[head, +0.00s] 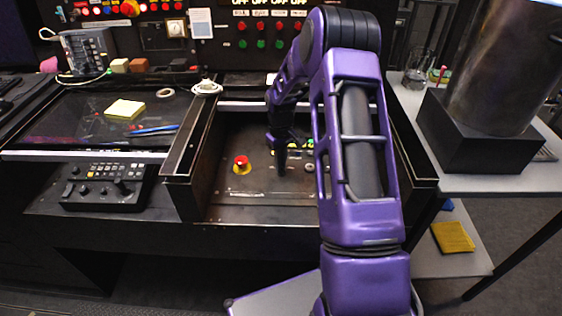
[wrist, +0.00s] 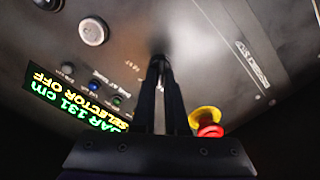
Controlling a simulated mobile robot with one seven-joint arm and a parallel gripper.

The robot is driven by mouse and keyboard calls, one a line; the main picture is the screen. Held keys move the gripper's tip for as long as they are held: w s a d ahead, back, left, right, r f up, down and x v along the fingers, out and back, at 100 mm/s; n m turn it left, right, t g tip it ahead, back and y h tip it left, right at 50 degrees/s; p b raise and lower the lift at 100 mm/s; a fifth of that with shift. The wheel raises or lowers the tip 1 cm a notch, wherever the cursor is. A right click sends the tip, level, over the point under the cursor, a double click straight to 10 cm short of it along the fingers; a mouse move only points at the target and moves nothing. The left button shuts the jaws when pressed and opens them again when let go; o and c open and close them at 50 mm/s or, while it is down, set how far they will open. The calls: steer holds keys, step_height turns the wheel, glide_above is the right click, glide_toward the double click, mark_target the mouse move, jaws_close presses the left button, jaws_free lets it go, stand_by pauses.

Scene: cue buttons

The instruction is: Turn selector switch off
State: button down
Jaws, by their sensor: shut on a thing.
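My gripper (head: 281,168) points down onto the dark control panel (head: 225,197) in the recess of the desk. In the wrist view its two fingers (wrist: 161,70) are close together, with the tips at the panel face. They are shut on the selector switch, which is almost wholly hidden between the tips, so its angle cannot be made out.
A red mushroom button on a yellow base (head: 241,164) stands left of my gripper; it also shows in the wrist view (wrist: 208,124). A round silver knob (wrist: 93,30) and several small buttons sit on the panel. Raised dark walls (head: 192,150) border the recess.

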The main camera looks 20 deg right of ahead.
steer(key=shift+n, duration=0.7)
steer(key=c, duration=0.9)
jaws_free()
steer(key=shift+c, duration=0.2)
steer(key=shift+r, duration=0.1)
step_height(320, 180, up, 17)
steer(key=p, duration=0.2)
steer(key=shift+r, duration=0.15)
